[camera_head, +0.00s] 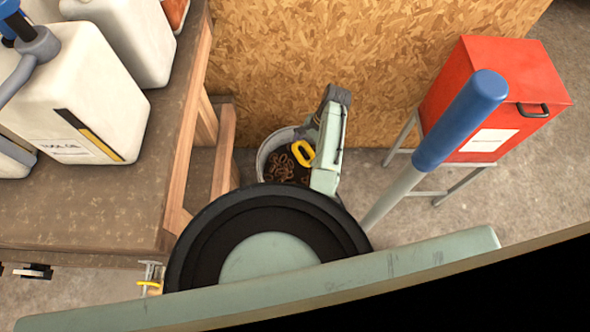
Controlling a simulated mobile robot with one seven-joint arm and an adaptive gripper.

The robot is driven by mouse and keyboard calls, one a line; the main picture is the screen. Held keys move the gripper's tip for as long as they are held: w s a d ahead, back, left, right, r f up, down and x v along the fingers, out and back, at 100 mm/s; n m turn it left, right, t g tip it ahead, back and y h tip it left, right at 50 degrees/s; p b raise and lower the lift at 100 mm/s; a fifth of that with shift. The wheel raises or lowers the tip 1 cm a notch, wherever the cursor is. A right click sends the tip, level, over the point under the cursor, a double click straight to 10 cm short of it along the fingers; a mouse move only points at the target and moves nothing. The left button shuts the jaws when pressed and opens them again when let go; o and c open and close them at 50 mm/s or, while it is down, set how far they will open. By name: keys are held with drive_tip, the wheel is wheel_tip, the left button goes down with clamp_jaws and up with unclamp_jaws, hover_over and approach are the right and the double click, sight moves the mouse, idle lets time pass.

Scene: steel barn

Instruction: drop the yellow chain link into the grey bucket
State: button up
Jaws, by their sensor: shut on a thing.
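The yellow chain link (303,153) is an oval ring held at the end of my gripper (312,146). My gripper is shut on the link and points down from my pale green arm. The grey bucket (264,160) stands on the floor below, between the workbench and the chipboard wall. Dark brown rusty pieces, which look like chain links, lie inside it. In this view the yellow link shows over the bucket's opening; its exact height above the contents is hard to tell. My arm hides the bucket's right side, and a round black part hides its front.
A wooden workbench (90,205) with white jugs (75,95) stands at the left. A chipboard wall (300,60) is behind the bucket. A red box (500,90) on a metal stand and a blue-topped pole (460,120) are at the right.

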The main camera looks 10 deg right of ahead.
drive_tip(key=shift+f+b, duration=2.25)
drive_tip(key=shift+f, duration=0.65)
drive_tip(key=o, duration=1)
drive_tip(key=shift+s, duration=0.1)
drive_tip(key=shift+o, duration=1.1)
drive_tip(key=v, duration=1.2)
